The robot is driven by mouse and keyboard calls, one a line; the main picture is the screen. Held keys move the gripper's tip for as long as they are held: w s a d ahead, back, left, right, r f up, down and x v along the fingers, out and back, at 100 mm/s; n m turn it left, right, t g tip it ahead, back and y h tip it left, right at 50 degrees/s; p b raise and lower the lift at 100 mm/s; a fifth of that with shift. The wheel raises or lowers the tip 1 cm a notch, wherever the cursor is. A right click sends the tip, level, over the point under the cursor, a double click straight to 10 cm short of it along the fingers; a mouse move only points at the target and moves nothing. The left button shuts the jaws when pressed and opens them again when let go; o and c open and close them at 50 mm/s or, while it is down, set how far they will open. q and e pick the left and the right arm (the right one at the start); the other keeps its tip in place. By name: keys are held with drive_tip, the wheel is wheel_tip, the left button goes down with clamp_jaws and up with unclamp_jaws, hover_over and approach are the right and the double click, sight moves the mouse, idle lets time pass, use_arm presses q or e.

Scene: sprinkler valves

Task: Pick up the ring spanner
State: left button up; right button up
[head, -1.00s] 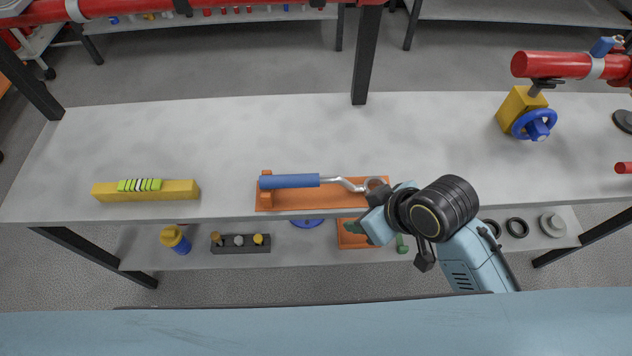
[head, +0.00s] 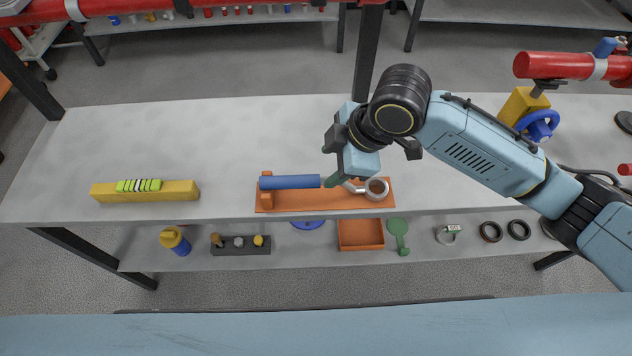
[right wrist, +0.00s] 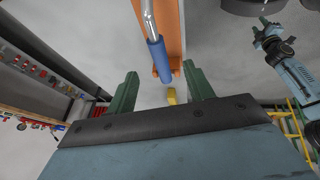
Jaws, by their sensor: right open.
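The ring spanner (head: 290,182) has a blue handle and a silver cranked shaft with a ring at its right end. It lies along an orange holder (head: 320,202) near the front edge of the grey tabletop. My right gripper (head: 337,179) is open above the spanner, around where handle and shaft meet; part of the shaft is hidden behind it. In the right wrist view, the blue handle (right wrist: 158,55) lies in line with the gap between the green fingers (right wrist: 160,88); contact cannot be told. Another light-blue arm, seemingly my left (right wrist: 272,38), shows there; its jaws are unclear.
A yellow block (head: 150,192) with green pieces lies on the left of the tabletop. A red pipe (head: 552,65) and blue handwheel valve (head: 537,124) stand at right. A lower shelf holds an orange tray (head: 361,246) and small parts. The tabletop's middle back is clear.

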sight(312, 179)
drive_tip(key=x, duration=0.5)
drive_tip(key=shift+b, duration=0.4)
drive_tip(key=shift+w+a+f, duration=0.1)
drive_tip(key=shift+a+f, duration=0.15)
drive_tip(key=shift+f, duration=0.25)
drive_tip(key=b+x, duration=0.1)
drive_tip(key=x, duration=0.3)
drive_tip(key=shift+w+a+f, duration=0.1)
drive_tip(key=shift+w+f, duration=0.1)
drive_tip(key=shift+w+a+f, duration=0.1)
drive_tip(key=shift+f, duration=0.15)
use_arm(q)
drive_tip(key=a+f, duration=0.2)
drive_tip(key=shift+a+f, duration=0.25)
drive_tip(key=shift+f, duration=0.05)
use_arm(e)
clamp_jaws()
use_arm(q)
drive_tip(key=shift+w, duration=0.1)
use_arm(e)
drive_tip(key=shift+r, duration=0.1)
